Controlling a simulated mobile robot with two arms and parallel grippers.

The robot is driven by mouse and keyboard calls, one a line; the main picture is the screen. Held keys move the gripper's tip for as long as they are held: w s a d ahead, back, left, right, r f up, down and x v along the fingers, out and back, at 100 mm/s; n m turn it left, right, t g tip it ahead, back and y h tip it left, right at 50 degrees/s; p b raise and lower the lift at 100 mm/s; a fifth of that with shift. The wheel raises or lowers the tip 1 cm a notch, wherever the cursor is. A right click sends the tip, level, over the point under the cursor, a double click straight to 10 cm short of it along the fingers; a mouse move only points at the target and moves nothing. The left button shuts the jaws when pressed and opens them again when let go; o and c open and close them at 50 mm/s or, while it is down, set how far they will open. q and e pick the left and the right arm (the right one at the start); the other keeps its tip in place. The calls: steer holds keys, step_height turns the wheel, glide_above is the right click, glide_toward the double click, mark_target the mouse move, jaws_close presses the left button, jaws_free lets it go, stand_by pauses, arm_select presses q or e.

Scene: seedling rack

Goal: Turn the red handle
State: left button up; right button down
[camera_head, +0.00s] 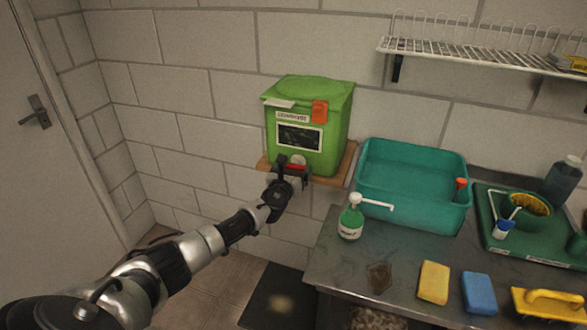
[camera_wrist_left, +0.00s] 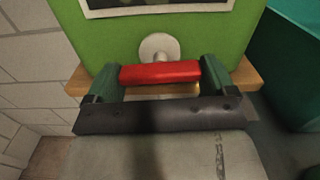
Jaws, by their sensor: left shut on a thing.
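The red handle (camera_head: 296,167) sits low on the front of a green box (camera_head: 337,125) on a wooden shelf against the wall. In the left wrist view the red handle (camera_wrist_left: 160,72) lies level, in front of a round pale hub (camera_wrist_left: 159,47). My left gripper (camera_head: 291,172) is at the handle. In the wrist view the fingers of my left gripper (camera_wrist_left: 160,78) are at the two ends of the red handle, shut on it. In the head view the gripper partly hides the handle. My right gripper is not in view.
A teal basin (camera_head: 415,211) and a soap pump bottle (camera_head: 351,218) stand on the counter to the right of the box. A yellow sponge (camera_head: 433,283) and a blue sponge (camera_head: 479,293) lie nearer. A wire rack (camera_head: 480,55) hangs above. The wall left of the box is clear.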

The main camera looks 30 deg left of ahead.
arm_select(q)
steer(key=shift+f+m, duration=0.15)
steer(key=shift+m, duration=0.35)
steer(key=o, duration=0.7)
steer(key=shift+o, duration=0.2)
steer(key=shift+s, duration=0.1)
steer(key=p+v, duration=0.1)
steer(key=v, duration=0.9)
steer(key=shift+s, duration=0.4)
